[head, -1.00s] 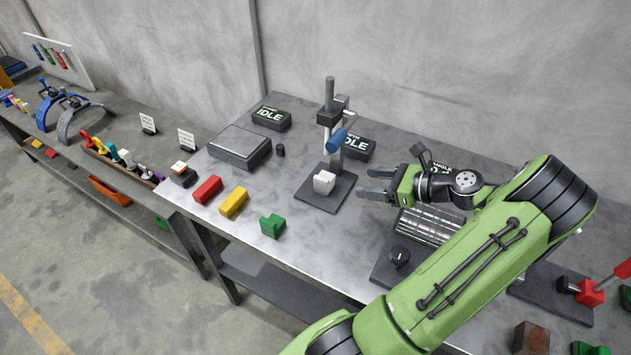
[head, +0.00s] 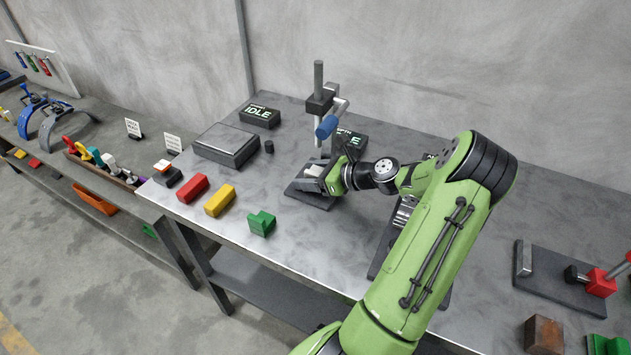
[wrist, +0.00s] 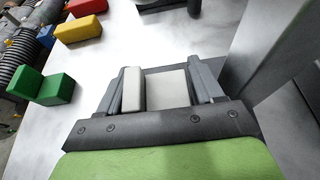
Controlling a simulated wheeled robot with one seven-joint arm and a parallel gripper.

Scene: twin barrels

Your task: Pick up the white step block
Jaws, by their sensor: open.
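The white step block (head: 315,170) sits on the dark base of the gauge stand (head: 303,197). In the wrist view the white step block (wrist: 168,90) shows a taller part on the left and a lower, flat part on the right. My gripper (head: 318,174) is open, with its fingers around the block. In the wrist view my gripper (wrist: 158,86) has one finger on each side of it. The left finger is close to the block; a gap shows at the right finger. I cannot tell if either touches. The head view partly hides the block behind the gripper.
The stand's post (head: 318,95) and blue cylinder (head: 326,126) rise just behind the gripper. Green (head: 262,222), yellow (head: 220,200) and red (head: 193,187) blocks lie to the left. A grey plate (head: 226,145) and display boxes (head: 258,116) stand farther back.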

